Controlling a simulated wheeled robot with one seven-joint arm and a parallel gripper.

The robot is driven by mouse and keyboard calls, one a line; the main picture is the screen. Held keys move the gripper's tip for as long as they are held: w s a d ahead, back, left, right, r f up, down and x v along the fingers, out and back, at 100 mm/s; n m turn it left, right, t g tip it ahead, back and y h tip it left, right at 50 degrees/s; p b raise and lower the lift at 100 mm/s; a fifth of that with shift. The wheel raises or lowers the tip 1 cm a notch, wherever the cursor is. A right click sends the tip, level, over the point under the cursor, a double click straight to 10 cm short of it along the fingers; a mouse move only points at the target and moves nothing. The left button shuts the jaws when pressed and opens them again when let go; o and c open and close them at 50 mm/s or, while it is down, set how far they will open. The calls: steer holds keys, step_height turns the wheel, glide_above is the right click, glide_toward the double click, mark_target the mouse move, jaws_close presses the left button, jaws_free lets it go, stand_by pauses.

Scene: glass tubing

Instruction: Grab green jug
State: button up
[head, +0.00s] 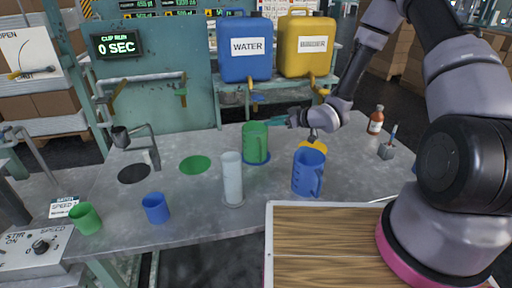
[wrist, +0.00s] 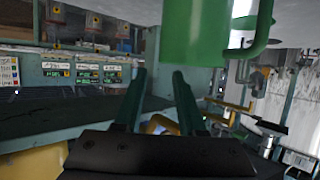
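The green jug (head: 256,142) stands upright on a blue disc (head: 262,163) near the middle of the table. The jug is above and beyond the fingertips in that picture.
A blue jug (head: 307,172) stands right of the green jug, near a yellow disc (head: 314,147). A clear cylinder (head: 232,178) is in front. Blue (head: 247,48) and yellow (head: 307,45) containers with taps stand on the shelf behind. Green (head: 85,218) and blue (head: 155,208) cups are at left.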

steer(key=x, duration=0.5)
steer(key=shift+s+a+f, duration=0.1)
steer(key=shift+f, duration=0.3)
jaws_close()
stand_by(1.0)
